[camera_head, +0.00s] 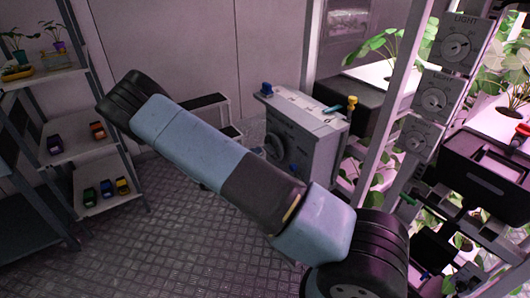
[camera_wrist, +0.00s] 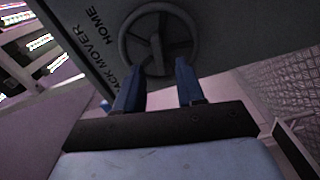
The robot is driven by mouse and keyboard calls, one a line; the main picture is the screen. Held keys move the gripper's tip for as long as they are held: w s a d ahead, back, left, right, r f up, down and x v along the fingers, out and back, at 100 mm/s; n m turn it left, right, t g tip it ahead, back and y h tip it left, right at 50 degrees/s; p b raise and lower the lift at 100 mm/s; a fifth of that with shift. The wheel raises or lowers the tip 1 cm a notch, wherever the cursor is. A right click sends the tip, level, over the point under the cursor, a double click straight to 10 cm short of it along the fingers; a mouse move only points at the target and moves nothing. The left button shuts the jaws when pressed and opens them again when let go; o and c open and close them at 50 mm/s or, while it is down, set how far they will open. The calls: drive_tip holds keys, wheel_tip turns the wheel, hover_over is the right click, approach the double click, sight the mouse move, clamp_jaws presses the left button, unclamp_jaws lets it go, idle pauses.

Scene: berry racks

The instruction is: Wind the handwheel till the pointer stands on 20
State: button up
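The handwheel (camera_wrist: 127,45) is a grey spoked wheel on the face of a grey box (camera_wrist: 220,25) lettered "RACK MOVER" and "HOME" in the wrist view. In the head view the box (camera_head: 318,142) stands at the middle, partly behind my arm, with a dark round part (camera_head: 275,147) on its front. My gripper (camera_wrist: 156,72) is open, its two blue fingers apart at the wheel's lower side. Nothing shows clamped between them; whether they touch the wheel I cannot tell. No pointer or number 20 can be made out. My arm hides the gripper in the head view.
Grey dials marked "LIGHT" (camera_head: 457,45) are on a post at the right, beside plant racks and a black bin (camera_head: 490,165). A shelf (camera_head: 75,150) with small coloured toy cars and plants stands at the left. The metal floor (camera_head: 150,240) between is clear.

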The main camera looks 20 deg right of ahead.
sight(272, 148)
drive_tip(key=shift+x, duration=2.6)
clamp_jaws()
